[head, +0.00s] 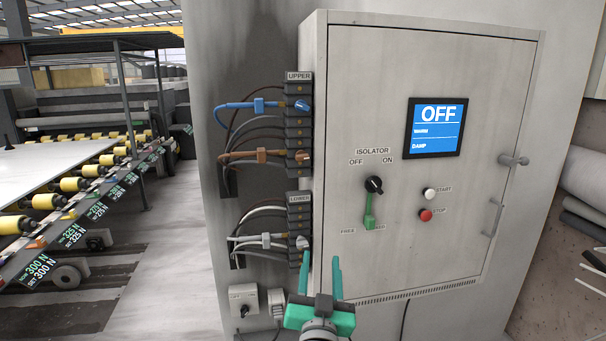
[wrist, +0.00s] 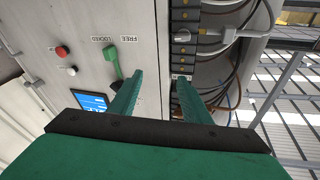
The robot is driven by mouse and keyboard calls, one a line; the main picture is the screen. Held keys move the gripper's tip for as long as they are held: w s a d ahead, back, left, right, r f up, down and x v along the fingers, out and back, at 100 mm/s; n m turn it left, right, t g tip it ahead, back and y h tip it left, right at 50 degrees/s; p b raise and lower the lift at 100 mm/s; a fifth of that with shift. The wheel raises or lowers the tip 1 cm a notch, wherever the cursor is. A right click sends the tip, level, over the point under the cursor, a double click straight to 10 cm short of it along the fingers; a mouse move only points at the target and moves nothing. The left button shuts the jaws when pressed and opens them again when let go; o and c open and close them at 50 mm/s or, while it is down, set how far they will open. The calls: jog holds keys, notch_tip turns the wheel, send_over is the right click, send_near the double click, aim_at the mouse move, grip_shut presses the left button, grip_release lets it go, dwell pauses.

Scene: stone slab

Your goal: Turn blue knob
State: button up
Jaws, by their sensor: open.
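A small blue knob (head: 301,105) sits on the dark upper terminal block (head: 292,88), at the end of a blue cable (head: 235,106), left of the cabinet door. My gripper (head: 321,264) is open and empty. In the wrist view my gripper (wrist: 160,76) points at the cabinet edge, between the green lever (wrist: 113,62) and the terminal strip (wrist: 184,35). I cannot make out the blue knob in the wrist view.
The grey cabinet (head: 480,80) carries a screen (head: 434,128) reading OFF, a black isolator knob (head: 374,184) and start and stop buttons. An orange-brown cable (head: 235,156) and white cable (head: 245,239) also plug in here. A roller conveyor (head: 100,180) stands left.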

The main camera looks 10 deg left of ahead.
notch_tip(320, 180, up, 14)
jog(key=w+a+y, duration=0.1)
jog(key=w+a, duration=0.1)
jog(key=m+t+y, duration=0.1)
jog(key=m+t, duration=0.1)
send_near(303, 108)
jog(key=x, duration=0.9)
jog(key=shift+s, duration=0.1)
jog(key=shift+c, duration=0.2)
jog(key=c, duration=1)
